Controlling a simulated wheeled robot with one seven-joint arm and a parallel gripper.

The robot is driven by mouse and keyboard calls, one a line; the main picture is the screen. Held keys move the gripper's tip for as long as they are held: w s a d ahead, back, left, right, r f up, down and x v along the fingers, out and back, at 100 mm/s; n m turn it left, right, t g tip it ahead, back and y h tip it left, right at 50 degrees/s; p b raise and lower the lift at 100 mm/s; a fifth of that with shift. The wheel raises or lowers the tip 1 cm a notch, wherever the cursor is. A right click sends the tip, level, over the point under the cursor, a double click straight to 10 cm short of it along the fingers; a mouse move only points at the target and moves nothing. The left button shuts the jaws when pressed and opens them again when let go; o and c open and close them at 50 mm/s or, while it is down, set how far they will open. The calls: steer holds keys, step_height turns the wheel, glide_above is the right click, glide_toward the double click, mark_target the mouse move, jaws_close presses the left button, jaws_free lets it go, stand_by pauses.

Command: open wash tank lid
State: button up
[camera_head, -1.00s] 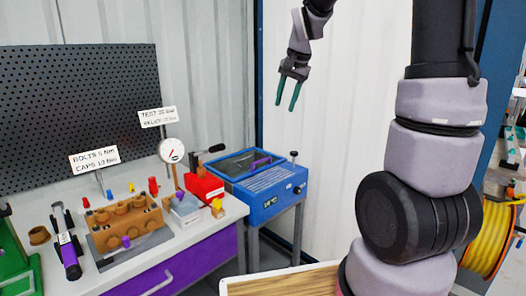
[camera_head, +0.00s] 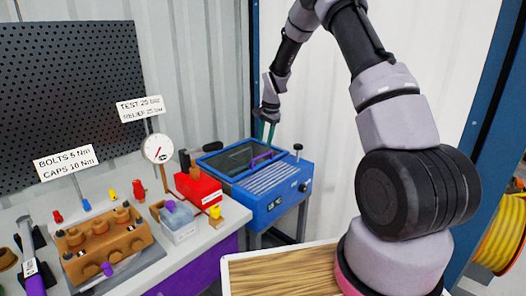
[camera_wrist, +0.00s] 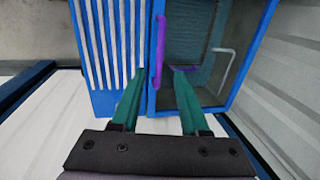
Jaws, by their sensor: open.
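The blue wash tank (camera_head: 272,190) stands on legs to the right of the bench. Its lid (camera_head: 238,158), a dark see-through panel in a blue frame, lies down flat over the basin. A purple handle (camera_head: 262,156) runs along the lid's edge beside the ribbed top; it also shows in the wrist view (camera_wrist: 160,50). My gripper (camera_head: 266,134) points down over the tank. In the wrist view its green fingers (camera_wrist: 160,80) are open, one on each side of the handle's near end. I cannot tell whether either finger touches it.
A ribbed drain top (camera_head: 273,178) fills the tank's near half, with a black knob (camera_head: 298,148) at its right corner. A red box (camera_head: 198,187) and pressure gauge (camera_head: 157,148) stand on the bench. White corrugated wall (camera_head: 325,110) rises close behind.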

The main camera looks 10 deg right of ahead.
mark_target(263, 156)
steer(key=f, duration=0.4)
steer(key=w+f, duration=0.1)
steer(key=shift+a+f, duration=0.3)
steer(key=shift+f, duration=0.1)
steer(key=shift+s, duration=0.1)
jaws_close()
stand_by(0.9)
